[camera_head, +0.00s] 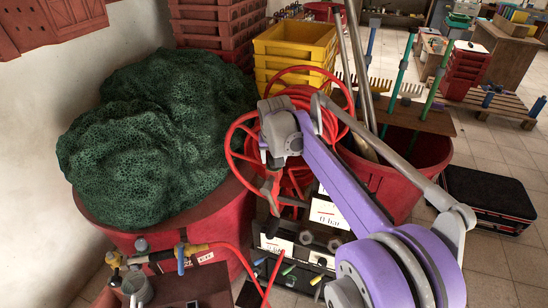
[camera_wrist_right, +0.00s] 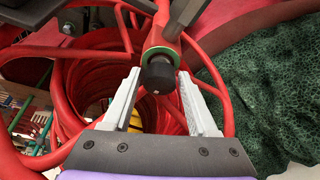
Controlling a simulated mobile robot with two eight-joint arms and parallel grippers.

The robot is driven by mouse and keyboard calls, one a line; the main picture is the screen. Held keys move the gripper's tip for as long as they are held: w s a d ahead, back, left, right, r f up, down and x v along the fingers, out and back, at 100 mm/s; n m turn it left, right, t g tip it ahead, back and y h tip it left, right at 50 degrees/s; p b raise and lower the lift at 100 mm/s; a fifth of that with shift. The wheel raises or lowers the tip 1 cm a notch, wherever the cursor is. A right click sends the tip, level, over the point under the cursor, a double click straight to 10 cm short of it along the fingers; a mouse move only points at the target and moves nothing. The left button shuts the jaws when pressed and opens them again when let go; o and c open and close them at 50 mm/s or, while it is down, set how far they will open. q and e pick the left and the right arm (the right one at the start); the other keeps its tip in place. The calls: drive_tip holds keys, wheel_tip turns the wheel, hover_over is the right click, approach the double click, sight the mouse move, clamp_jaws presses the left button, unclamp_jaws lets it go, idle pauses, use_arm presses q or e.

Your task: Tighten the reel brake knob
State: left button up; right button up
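The hose reel (camera_head: 247,150) is a red wheel-like frame wound with red hose. It stands in the middle of the head view and fills much of the right wrist view (camera_wrist_right: 85,95). A black knob (camera_wrist_right: 158,76) with a green ring behind it sits on the red reel frame. My right gripper (camera_wrist_right: 158,86) is open, with one grey finger on each side of the knob. Gaps show between the fingers and the knob. In the head view my purple right arm reaches to the reel and the knob cannot be made out. My left gripper is not in view.
A red tub (camera_head: 215,230) heaped with green netting (camera_head: 150,135) stands left of the reel. Yellow crates (camera_head: 298,42) are behind it. A red bin (camera_head: 400,180) with poles and a black case (camera_head: 490,200) are to the right. Brass valve fittings (camera_head: 190,248) are at lower left.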

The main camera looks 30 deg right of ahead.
drive_tip(key=v, duration=1)
drive_tip(key=shift+r, duration=0.4)
drive_tip(key=shift+s+a, duration=0.1)
drive_tip(key=shift+s, duration=0.05)
